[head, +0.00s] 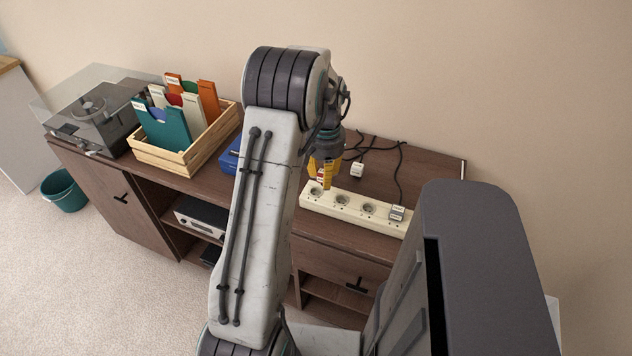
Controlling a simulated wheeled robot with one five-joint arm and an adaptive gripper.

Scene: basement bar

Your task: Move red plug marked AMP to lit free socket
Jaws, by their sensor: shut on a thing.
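The cream power strip (355,214) lies on the cabinet top, with several round sockets in a row. A plug with a pale label (397,212) sits at its right-end socket. The three sockets to the left look free; I cannot tell which is lit. My gripper (326,181), with yellow fingers, is shut on the red plug (321,177), of which only a small red part shows between the fingers. It is over the left end of the strip, at the left-end socket (316,190). Whether the plug touches the strip and its AMP mark cannot be made out.
A white plug (357,170) with a black cable lies behind the strip. A wooden crate of record sleeves (168,160), a turntable (92,112) and a blue box (230,157) stand to the left. The wall is close behind. My arm hides part of the cabinet top.

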